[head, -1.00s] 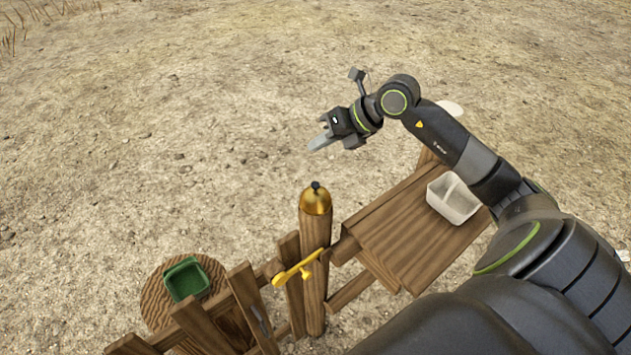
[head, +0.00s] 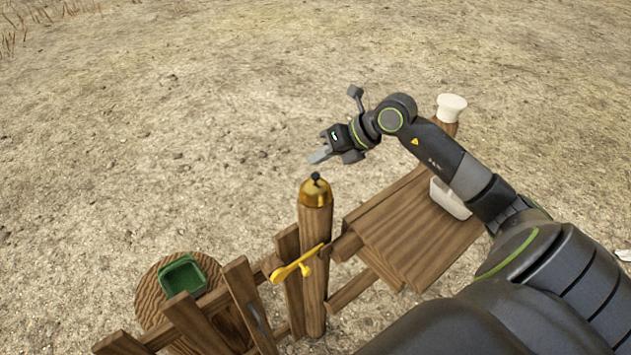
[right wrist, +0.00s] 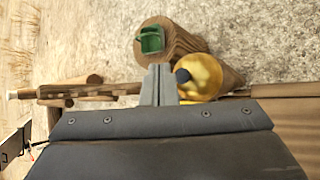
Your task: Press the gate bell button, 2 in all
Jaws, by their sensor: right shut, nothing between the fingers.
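The gate bell is a golden dome (head: 316,193) on top of a wooden post, with a dark button (head: 316,176) at its crown. My right gripper (head: 318,156) is shut and empty, with its fingertips a little above the button in the head view. In the right wrist view the shut fingers (right wrist: 158,84) show just left of the dark button (right wrist: 182,75) and the golden dome (right wrist: 203,77). I cannot tell a touch; the fingers look apart from the button. My left gripper is not in view.
A wooden gate with a yellow latch (head: 297,265) joins the post. A green bin (head: 183,275) sits on a round stump (head: 150,290) at left. A wooden shelf (head: 410,235) with a white container (head: 450,198) lies at right, partly behind my arm. A white-topped post (head: 451,107) stands behind it.

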